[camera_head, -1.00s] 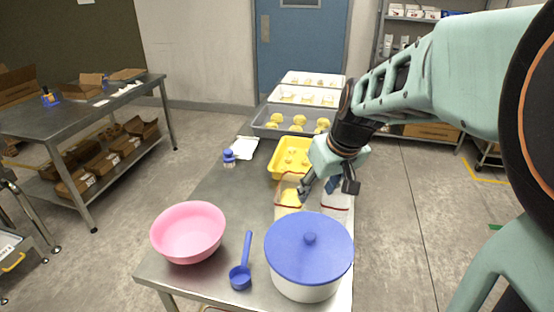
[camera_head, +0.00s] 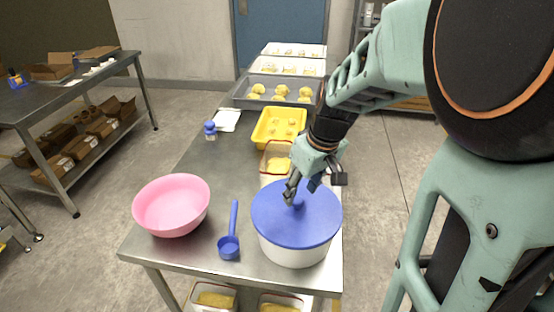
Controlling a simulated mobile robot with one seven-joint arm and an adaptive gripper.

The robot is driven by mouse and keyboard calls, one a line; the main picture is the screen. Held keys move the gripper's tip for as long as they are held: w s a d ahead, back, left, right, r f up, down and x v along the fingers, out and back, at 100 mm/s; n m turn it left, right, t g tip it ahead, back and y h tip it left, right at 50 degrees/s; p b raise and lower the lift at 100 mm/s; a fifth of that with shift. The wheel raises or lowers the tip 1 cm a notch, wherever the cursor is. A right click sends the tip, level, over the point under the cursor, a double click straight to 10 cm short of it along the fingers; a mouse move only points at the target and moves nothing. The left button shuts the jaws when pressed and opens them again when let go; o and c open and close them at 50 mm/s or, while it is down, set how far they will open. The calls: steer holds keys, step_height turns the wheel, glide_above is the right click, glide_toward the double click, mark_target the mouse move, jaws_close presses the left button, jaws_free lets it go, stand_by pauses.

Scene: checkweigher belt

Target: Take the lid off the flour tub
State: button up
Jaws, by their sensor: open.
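The flour tub (camera_head: 296,250) is a round white tub at the near right end of the steel table. Its blue lid (camera_head: 312,222) sits on it, with a small knob (camera_head: 298,202) in the middle. My gripper (camera_head: 292,196) is open, pointing down over the lid at the knob. Its fingers partly cover the knob, and I cannot tell whether they touch it.
A pink bowl (camera_head: 172,204) and a blue scoop (camera_head: 229,245) are left of the tub on the steel table (camera_head: 190,260). Behind are a yellow tray (camera_head: 279,126), a container (camera_head: 275,160) and several dough trays.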

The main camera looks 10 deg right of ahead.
mark_target(298, 200)
steer(key=b+x, duration=0.1)
steer(key=x, duration=0.3)
steer(key=shift+d+b, duration=0.1)
steer(key=shift+b, duration=0.25)
steer(key=shift+r, duration=0.15)
steer(key=shift+c, duration=0.3)
jaws_close()
